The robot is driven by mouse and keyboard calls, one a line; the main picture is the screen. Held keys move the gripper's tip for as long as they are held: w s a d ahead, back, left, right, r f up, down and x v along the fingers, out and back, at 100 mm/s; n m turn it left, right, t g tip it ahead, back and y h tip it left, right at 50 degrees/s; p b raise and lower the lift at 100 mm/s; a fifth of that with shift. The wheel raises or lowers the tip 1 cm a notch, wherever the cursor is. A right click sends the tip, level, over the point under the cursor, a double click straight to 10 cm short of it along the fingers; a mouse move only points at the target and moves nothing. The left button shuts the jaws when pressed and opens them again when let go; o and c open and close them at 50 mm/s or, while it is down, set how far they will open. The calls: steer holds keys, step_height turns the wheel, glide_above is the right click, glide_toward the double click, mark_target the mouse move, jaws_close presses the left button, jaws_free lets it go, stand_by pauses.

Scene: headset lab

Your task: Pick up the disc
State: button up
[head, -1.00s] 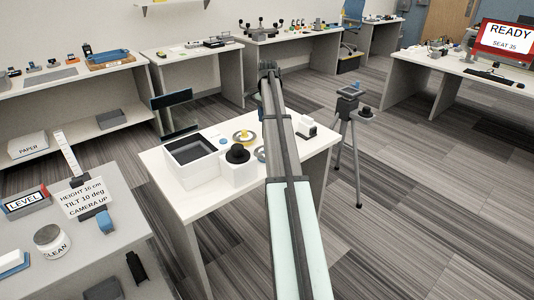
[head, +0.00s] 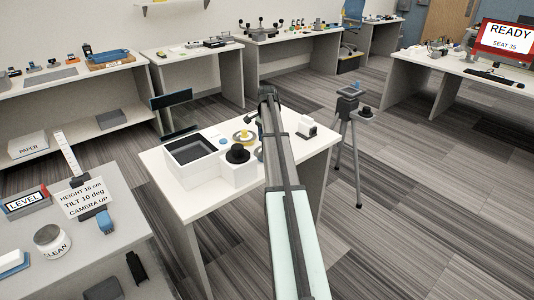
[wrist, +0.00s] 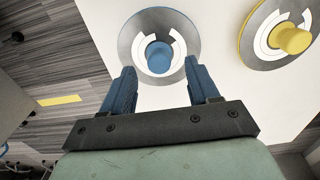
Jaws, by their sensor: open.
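In the wrist view, a grey metal disc with a white ring and a blue knob (wrist: 159,57) lies on the white table, ahead of and between my fingertips. A second disc with a yellow rim and yellow knob (wrist: 293,38) lies to its right; a yellow-knobbed disc also shows in the head view (head: 242,136). My gripper (wrist: 159,75) is open, its two blue fingers apart with nothing held. In the head view my arm hides part of the tabletop, and the fingertips do not show clearly. I cannot tell the remaining height above the blue-knobbed disc.
On the white table (head: 200,206) stand a grey-lined open box (head: 190,172), a white block with a black round top (head: 238,155), and a small white block with a dark part (head: 307,128). A tripod (head: 348,120) stands just right of the table.

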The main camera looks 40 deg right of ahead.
steer(key=shift+f, duration=1.9)
jaws_close()
